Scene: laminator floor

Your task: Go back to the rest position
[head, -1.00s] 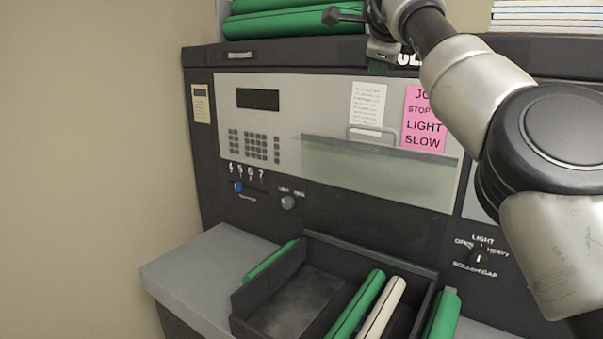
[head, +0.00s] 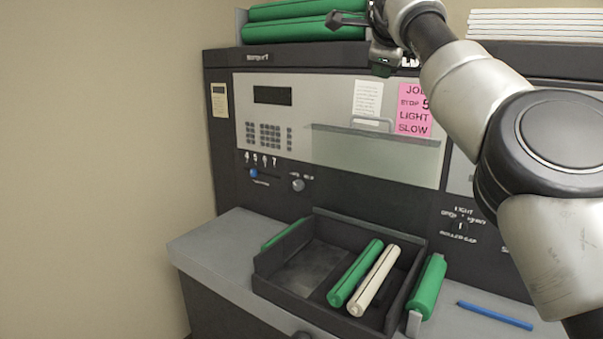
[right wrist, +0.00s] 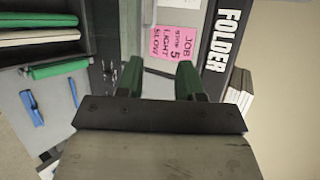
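My right arm comes in from the right in the head view. Its gripper (head: 362,42) is raised in front of the top of the dark laminator (head: 325,200), near the green rolls stacked on it. In the right wrist view the two green-padded fingers of this gripper (right wrist: 160,82) stand apart with nothing between them. The machine's front, with a pink note (right wrist: 178,42), shows beyond them. My left gripper is in neither view.
A black tray (head: 262,268) on the grey ledge (head: 205,262) holds a green roll (head: 355,272) and a cream roll (head: 375,280). Another green roll (head: 428,287) lies right of it. A blue stick (head: 495,316) lies further right. Green rolls (head: 290,32) and white sheets (head: 535,22) top the machine.

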